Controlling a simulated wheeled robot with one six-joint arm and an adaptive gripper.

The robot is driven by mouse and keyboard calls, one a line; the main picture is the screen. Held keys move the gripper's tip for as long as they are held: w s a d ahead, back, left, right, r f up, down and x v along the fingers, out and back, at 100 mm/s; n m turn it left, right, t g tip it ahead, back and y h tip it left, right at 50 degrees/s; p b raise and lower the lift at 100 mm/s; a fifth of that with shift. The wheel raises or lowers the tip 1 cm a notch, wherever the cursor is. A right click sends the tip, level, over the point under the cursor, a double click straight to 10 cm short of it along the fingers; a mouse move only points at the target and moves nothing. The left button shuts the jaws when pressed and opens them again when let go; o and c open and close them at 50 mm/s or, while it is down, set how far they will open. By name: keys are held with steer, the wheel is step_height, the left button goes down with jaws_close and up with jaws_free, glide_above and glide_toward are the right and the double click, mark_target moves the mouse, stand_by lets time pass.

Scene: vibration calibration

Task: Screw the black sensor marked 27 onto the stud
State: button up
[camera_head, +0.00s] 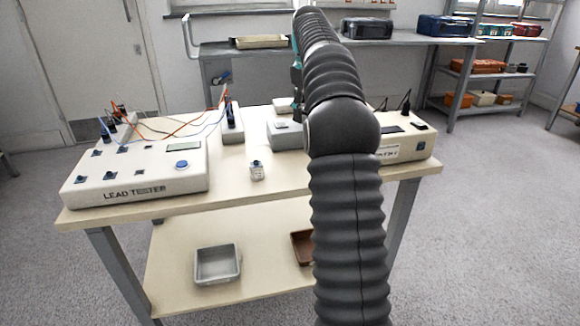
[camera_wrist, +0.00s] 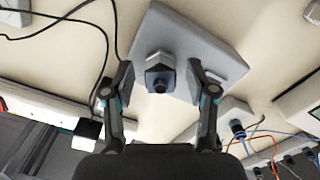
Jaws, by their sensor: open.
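My gripper (camera_wrist: 162,98) is open in the wrist view, one finger on each side of a small upright piece (camera_wrist: 160,76) with a pale angular body and a dark blue-black round top. I cannot tell whether that piece is the sensor or the stud; no number is readable. It stands on a light grey block (camera_wrist: 200,38), which also shows in the head view (camera_head: 285,136). The fingers appear apart from the piece. No marking 27 is readable.
The lead tester (camera_head: 137,172) with coloured leads is at the table's left. A small pale bottle-like item (camera_head: 257,171) stands near the front edge. A cream box (camera_head: 412,148) with black cables sits at right. A grey tray (camera_head: 217,281) is on the lower shelf.

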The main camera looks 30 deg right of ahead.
jaws_close()
steer(key=shift+m, duration=2)
steer(key=shift+m, duration=2)
steer(key=shift+d+m, duration=0.1)
steer(key=shift+m, duration=0.8)
steer(key=shift+m, duration=0.9)
